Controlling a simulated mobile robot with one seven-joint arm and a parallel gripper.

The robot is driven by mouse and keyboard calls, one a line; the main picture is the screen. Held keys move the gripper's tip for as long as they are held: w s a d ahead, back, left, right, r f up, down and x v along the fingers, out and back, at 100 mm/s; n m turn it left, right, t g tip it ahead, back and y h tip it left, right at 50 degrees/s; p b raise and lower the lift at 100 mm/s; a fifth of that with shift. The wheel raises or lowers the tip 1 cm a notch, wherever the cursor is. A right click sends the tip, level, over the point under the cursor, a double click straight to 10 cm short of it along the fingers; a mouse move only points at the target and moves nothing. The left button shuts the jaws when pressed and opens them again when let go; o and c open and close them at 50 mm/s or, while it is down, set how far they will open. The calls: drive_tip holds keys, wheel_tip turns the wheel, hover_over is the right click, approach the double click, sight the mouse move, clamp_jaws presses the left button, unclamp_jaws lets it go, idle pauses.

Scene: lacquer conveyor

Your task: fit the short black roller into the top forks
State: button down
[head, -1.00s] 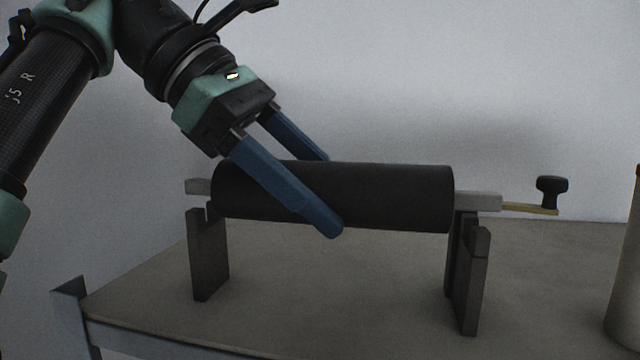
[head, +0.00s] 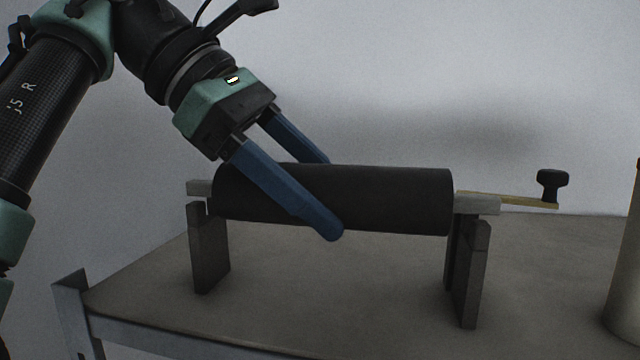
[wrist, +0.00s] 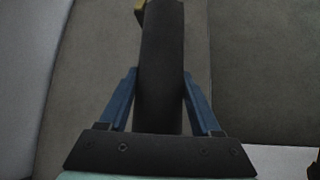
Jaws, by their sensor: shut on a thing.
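The short black roller (head: 390,198) lies level across the two dark fork posts, with its pale shaft ends sticking out on both sides. A yellow crank arm with a black knob (head: 552,185) joins its right end. My gripper (head: 334,198) is shut on the roller left of its middle, one blue finger in front and one behind. The roller also shows between the fingers in the wrist view (wrist: 162,75). The left shaft end is at the top of the left fork (head: 209,255), the right one at the right fork (head: 470,275). I cannot tell whether either is fully seated.
The forks stand on a grey-brown table (head: 350,285) with a metal edge along the front left. A pale cylinder (head: 625,270) stands at the far right. The table between the forks is clear, and a plain wall is behind.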

drive_tip(key=shift+f+b, duration=0.45)
drive_tip(key=shift+f, duration=0.6)
unclamp_jaws()
drive_tip(key=p+v, duration=0.2)
drive_tip(key=v, duration=0.4)
drive_tip(key=shift+s+r+p, duration=0.1)
drive_tip(key=shift+r+p, duration=0.15)
drive_tip(key=shift+p, duration=0.05)
drive_tip(key=shift+a+r+p, duration=0.35)
drive_tip(key=shift+a, duration=0.2)
